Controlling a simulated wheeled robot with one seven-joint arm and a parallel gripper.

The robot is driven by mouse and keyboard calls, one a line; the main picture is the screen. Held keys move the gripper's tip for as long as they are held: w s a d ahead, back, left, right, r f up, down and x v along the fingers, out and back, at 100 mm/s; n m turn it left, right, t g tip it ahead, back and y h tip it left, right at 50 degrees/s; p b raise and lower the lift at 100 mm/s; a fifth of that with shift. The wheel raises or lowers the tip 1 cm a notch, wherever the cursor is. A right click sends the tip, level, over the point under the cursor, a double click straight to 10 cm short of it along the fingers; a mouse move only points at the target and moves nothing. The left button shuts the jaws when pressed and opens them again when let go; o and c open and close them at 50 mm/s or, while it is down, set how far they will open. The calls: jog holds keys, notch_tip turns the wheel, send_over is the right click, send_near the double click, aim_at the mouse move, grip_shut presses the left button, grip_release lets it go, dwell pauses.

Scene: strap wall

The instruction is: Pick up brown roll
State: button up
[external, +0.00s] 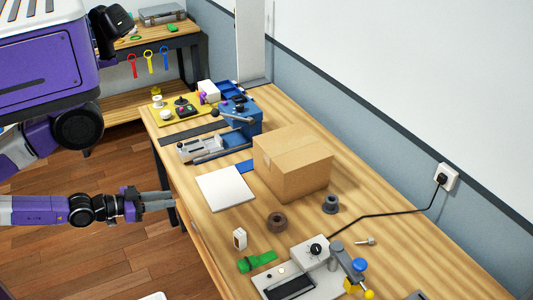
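The brown roll (277,221) lies on the wooden workbench (225,232), in front of the cardboard box, with a dark hole at its middle. My gripper (172,201) is at the left, beside the bench's left edge and apart from the roll. Its grey fingers point right towards the bench.
A cardboard box (293,165) stands behind the roll. A grey spool (330,204) is to its right. A white pad (226,188), a small white block (239,239), a green strap (257,262) and a grey fixture (300,270) lie around it. A blue vise (240,117) stands farther back.

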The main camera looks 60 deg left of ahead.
jog(key=o, duration=1.1)
jog(key=shift+c, duration=0.2)
